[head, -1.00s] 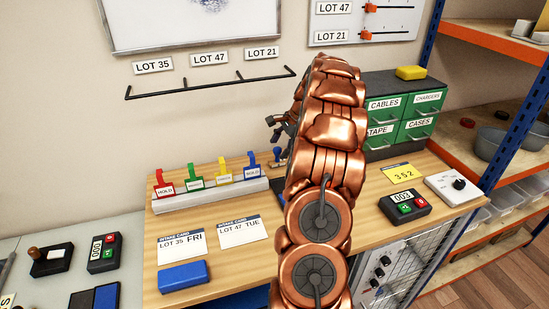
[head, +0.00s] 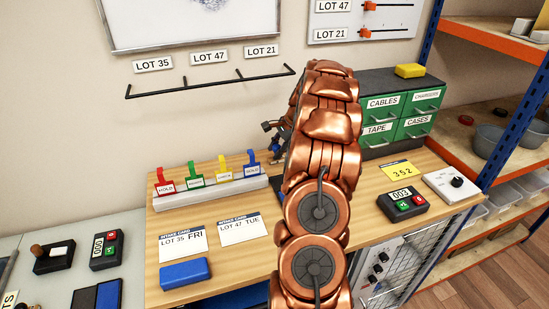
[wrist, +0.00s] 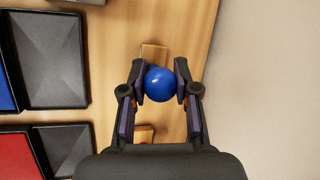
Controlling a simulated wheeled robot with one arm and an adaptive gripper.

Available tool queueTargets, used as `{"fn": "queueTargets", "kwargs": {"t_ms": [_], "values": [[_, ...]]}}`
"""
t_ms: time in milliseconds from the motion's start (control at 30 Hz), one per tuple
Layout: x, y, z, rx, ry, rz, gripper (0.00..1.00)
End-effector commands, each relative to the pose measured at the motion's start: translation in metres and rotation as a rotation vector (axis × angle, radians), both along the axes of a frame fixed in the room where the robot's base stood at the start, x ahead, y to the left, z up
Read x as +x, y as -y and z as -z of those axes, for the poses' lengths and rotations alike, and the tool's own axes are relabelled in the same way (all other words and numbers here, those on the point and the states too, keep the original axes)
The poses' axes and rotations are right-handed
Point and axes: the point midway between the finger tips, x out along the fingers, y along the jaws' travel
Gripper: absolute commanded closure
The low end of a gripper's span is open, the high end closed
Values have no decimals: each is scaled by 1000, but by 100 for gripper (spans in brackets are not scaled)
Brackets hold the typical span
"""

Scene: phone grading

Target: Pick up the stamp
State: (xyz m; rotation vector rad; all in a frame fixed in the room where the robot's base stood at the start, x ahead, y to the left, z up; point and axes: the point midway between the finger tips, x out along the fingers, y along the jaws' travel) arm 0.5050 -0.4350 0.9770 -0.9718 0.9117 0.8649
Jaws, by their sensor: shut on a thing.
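The stamp's round blue knob (wrist: 159,84) sits between the two fingers of my gripper (wrist: 158,92) in the wrist view. The fingers are shut on it from both sides. In the head view my gripper (head: 271,127) is partly hidden behind my copper arm, and the blue stamp (head: 276,146) shows just below it, at the back of the wooden table. The stamp's lower part is hidden under the knob in the wrist view, and I cannot tell its clearance from the table.
In the wrist view, open ink pads with dark lids (wrist: 55,60) lie to the left. The wall (wrist: 265,80) is close on the right.

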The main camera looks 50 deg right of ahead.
Motion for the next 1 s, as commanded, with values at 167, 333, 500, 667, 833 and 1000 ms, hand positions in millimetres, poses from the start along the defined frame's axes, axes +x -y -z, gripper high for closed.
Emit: {"fn": "queueTargets", "kwargs": {"t_ms": [167,333,500,667,833,1000], "values": [[0,0,1,0,-1,0,100],[0,0,0,1,-1,-1,100],[1,0,-7,1,1,-1,100],[1,1,-21,-1,2,0,100],[0,0,-35,0,0,-1,100],[-10,-5,-36,0,1,0,100]]}}
